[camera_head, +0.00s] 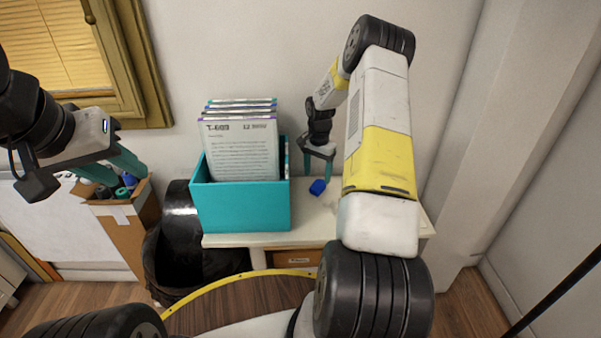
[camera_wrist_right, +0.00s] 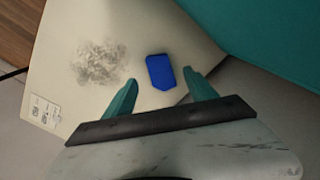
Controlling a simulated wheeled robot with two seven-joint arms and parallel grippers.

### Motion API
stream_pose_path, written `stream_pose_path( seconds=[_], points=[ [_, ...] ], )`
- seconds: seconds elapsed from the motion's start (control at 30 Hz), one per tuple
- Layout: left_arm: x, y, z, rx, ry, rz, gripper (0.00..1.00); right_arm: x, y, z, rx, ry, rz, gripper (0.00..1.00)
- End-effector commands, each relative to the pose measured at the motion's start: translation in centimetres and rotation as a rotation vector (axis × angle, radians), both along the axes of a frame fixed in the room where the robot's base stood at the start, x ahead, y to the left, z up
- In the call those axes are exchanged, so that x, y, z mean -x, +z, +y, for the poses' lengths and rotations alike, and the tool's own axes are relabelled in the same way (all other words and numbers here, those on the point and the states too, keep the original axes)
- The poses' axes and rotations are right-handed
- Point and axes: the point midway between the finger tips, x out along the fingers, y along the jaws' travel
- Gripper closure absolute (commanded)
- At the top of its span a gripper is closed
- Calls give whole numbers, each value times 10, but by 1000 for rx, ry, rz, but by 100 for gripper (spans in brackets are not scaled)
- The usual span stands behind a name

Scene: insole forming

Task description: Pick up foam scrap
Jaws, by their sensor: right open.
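A small blue piece, which looks like the foam scrap (camera_head: 318,187), lies on the white cabinet top to the right of the teal box. In the right wrist view the blue foam scrap (camera_wrist_right: 160,71) lies just beyond the fingertips, between their lines. My right gripper (camera_head: 318,168) is open above it, its teal fingers (camera_wrist_right: 158,86) apart with nothing between them. My left gripper (camera_head: 110,170) is at the left, in front of the cardboard box, with its teal fingers pointing down to the right; whether it is open is unclear.
A teal box (camera_head: 240,206) holding several upright folders stands on the white cabinet top (camera_head: 265,239), close to my right gripper. A grey smudge (camera_wrist_right: 102,62) and a label (camera_wrist_right: 44,110) mark the surface. A cardboard box (camera_head: 128,232) and black bin (camera_head: 180,275) stand left.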

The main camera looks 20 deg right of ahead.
Motion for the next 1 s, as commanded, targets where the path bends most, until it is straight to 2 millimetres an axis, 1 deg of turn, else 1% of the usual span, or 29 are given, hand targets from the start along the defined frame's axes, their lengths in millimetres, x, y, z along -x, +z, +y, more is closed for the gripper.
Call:
stream_pose_path(
  seconds=[0.3,0.43,0.63,0.67,0.7,0.77,0.8,0.97,1.0],
  points=[
    [0,0,0,0,0,0,64,1,-45,2,-2,0,3,35],
    [0,0,0,0,0,0,64,1,-53,2,-1,0,0,35],
    [0,0,0,0,0,0,64,0,-53,2,-1,0,-1,35],
    [0,0,0,0,0,0,64,0,-53,2,-1,0,-1,39],
    [0,0,0,0,0,0,64,1,-53,2,-1,1,-1,46],
    [0,0,0,0,0,0,64,1,-53,2,-1,1,-1,58],
    [0,0,0,0,0,0,64,1,-53,2,-1,1,-1,66],
    [0,0,0,0,0,0,64,1,-53,2,0,1,0,98],
    [0,0,0,0,0,0,64,1,-53,2,-1,1,-1,98]
  ],
)
